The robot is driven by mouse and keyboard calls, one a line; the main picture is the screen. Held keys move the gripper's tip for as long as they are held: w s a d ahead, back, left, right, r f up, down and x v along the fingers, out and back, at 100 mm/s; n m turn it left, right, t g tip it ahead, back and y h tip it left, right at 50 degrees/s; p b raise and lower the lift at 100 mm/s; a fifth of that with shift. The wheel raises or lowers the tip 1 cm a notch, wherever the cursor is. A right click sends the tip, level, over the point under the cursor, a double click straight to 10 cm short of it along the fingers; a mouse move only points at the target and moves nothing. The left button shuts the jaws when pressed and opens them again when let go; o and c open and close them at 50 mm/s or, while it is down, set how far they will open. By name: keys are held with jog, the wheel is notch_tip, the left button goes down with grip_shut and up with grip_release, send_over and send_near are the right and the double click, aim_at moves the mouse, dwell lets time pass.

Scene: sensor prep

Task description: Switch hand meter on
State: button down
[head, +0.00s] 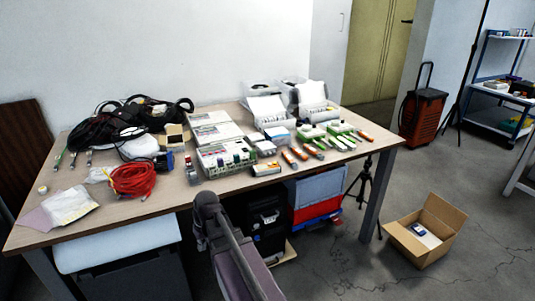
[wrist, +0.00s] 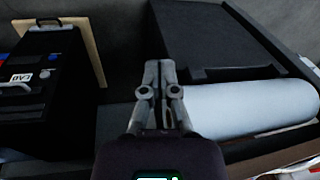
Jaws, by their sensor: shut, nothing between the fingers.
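Several small hand-held devices with orange and pale bodies (head: 289,158) lie along the front right of the table (head: 330,178). A small dark and red device (head: 191,170) stands left of the large boxed instrument (head: 227,156). I cannot tell which of these is the hand meter, and no switch or display can be made out. My gripper (wrist: 159,68) is shut and empty in the wrist view, away from these devices. In the head view my arm rises in front of the table's front edge; my fingertips cannot be made out there.
Red cable (head: 134,180) and black cables (head: 120,125) crowd the table's left. A cardboard box (head: 405,243) stands on the floor at right. In the wrist view, a black case (wrist: 45,85) and a white roll-like shape (wrist: 250,108) lie beyond my fingers.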

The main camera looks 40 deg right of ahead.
jog(key=w+d+r+t+y+p, duration=0.1)
jog(key=w+d+r+p, duration=0.2)
jog(key=d+r+p, duration=0.15)
jog(key=w+d+r+t+p, duration=0.1)
jog(key=w+d+r+p, duration=0.1)
jog(key=d+r+p, duration=0.3)
notch_tip(320, 180, up, 15)
jog(key=m+t+p, duration=0.4)
jog(key=t+p, duration=0.1)
jog(key=p, duration=0.3)
send_over(271, 164)
jog(key=shift+w+a, duration=0.1)
jog(key=shift+w, duration=0.05)
notch_tip(271, 164, down, 9)
jog(key=b, duration=0.8)
jog(key=shift+r, duration=0.15)
jog(key=shift+f+b, duration=0.2)
jog(key=shift+b, duration=0.2)
jog(key=shift+f, duration=0.25)
